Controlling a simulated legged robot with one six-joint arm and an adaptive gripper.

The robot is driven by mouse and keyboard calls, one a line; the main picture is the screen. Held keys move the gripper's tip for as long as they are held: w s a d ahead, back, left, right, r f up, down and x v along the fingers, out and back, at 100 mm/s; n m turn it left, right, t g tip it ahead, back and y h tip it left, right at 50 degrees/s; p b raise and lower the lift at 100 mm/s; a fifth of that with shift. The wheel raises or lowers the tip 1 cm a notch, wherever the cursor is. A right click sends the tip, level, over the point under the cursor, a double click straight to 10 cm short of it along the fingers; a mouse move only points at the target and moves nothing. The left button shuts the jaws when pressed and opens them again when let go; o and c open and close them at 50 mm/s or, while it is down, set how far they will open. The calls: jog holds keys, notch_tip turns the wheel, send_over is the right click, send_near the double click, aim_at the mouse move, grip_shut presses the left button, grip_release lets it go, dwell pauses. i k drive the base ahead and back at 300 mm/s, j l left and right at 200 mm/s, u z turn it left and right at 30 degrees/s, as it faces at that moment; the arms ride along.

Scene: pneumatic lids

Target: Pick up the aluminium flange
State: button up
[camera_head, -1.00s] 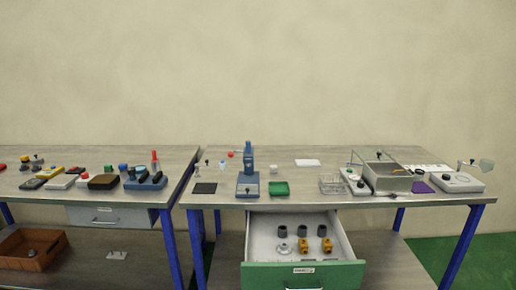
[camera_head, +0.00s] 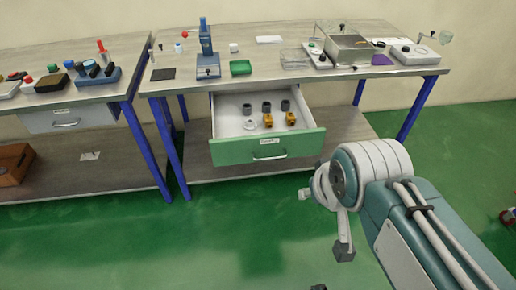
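A small silvery round part, which looks like the aluminium flange (camera_head: 250,125), lies at the left in the front row of the open drawer (camera_head: 228,151) under the right-hand table. My gripper (camera_head: 325,220) is in front of the drawer, to its lower right in the picture, over the green floor and well apart from the flange. The wrist partly hides the gripper, and how its fingers stand is not clear. I see nothing held in it.
Two brass-coloured fittings (camera_head: 268,121) sit beside the flange, with several dark grey cylinders (camera_head: 266,107) behind them. The tabletop above holds a blue press-like device (camera_head: 206,66), a green tray (camera_head: 240,67) and a metal box (camera_head: 350,49). The floor before the drawer is clear.

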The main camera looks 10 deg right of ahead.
aim_at(249, 125)
jog(key=i+j, duration=0.1)
jog(key=i, duration=0.65)
jog(key=i+j, duration=0.15)
jog(key=i, duration=0.55)
